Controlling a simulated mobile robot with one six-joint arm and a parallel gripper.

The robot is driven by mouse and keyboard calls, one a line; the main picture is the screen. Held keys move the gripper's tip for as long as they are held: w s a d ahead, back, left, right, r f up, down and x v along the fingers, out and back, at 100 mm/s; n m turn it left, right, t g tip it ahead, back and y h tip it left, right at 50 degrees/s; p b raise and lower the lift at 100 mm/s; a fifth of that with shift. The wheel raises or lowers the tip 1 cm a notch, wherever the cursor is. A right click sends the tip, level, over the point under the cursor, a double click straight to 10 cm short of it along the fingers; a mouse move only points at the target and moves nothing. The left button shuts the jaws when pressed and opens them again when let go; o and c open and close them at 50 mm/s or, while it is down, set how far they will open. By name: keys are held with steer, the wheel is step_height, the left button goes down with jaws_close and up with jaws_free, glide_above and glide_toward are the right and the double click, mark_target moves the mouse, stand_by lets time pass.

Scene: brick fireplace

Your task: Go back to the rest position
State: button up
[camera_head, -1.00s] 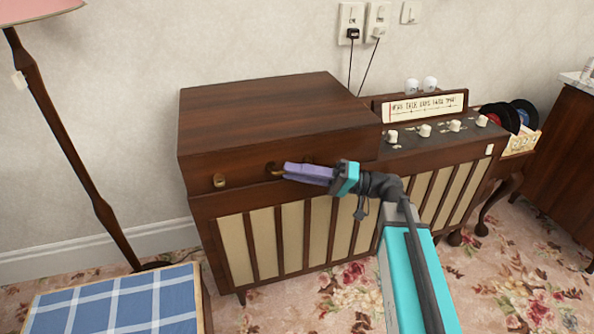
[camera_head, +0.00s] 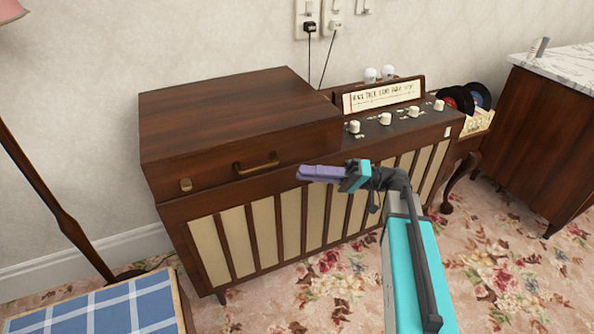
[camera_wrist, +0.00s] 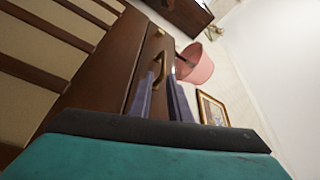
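My gripper (camera_head: 322,174), with purple fingers and a teal body, is in front of the wooden record cabinet (camera_head: 214,112). It is to the right of the brass handle (camera_head: 256,163) and apart from it. In the wrist view the two fingers (camera_wrist: 163,98) stand apart with a gap between them and nothing in it. The handle also shows in the wrist view (camera_wrist: 160,65), beyond the fingertips. The cabinet's left top section is closed. My arm reaches in from the lower right.
A control panel with several white knobs (camera_head: 385,118) is on the cabinet's right. Records (camera_head: 457,99) stand in a box beside it. A marble-topped cabinet (camera_head: 555,125) is at right. A blue checked surface (camera_head: 110,306) and a lamp pole (camera_head: 55,205) are at left. Floral carpet (camera_head: 490,255) is open at right.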

steer(key=shift+d+f, duration=0.1)
steer(key=shift+d, duration=0.45)
